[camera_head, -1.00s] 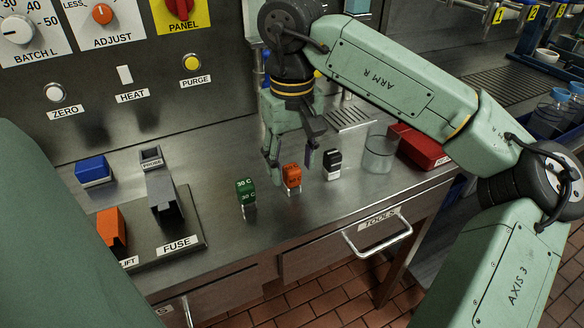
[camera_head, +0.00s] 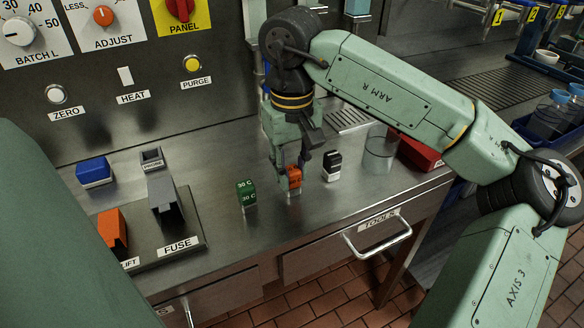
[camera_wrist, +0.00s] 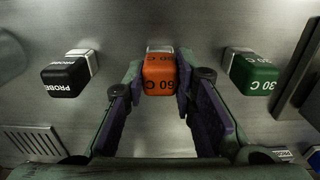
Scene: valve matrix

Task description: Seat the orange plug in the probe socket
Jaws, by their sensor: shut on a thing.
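The orange plug (camera_head: 295,178) stands on the steel counter, its lower end at or very near the surface. My gripper (camera_head: 291,168) points down and is shut on it. In the wrist view the orange plug (camera_wrist: 160,76), marked "60 C", sits between the two purple-padded fingers (camera_wrist: 160,88). The probe socket (camera_head: 151,158) is a small grey block with a dark opening and a PROBE label, left of the gripper at the back of the counter. Nothing is seen in its opening.
A green "30 C" plug (camera_head: 246,195) stands left of the orange plug, and a black plug (camera_head: 332,165) stands right of it. A clear glass (camera_head: 379,153) and red box (camera_head: 420,152) lie farther right. The FUSE switch (camera_head: 164,196) and blue block (camera_head: 94,172) are at left.

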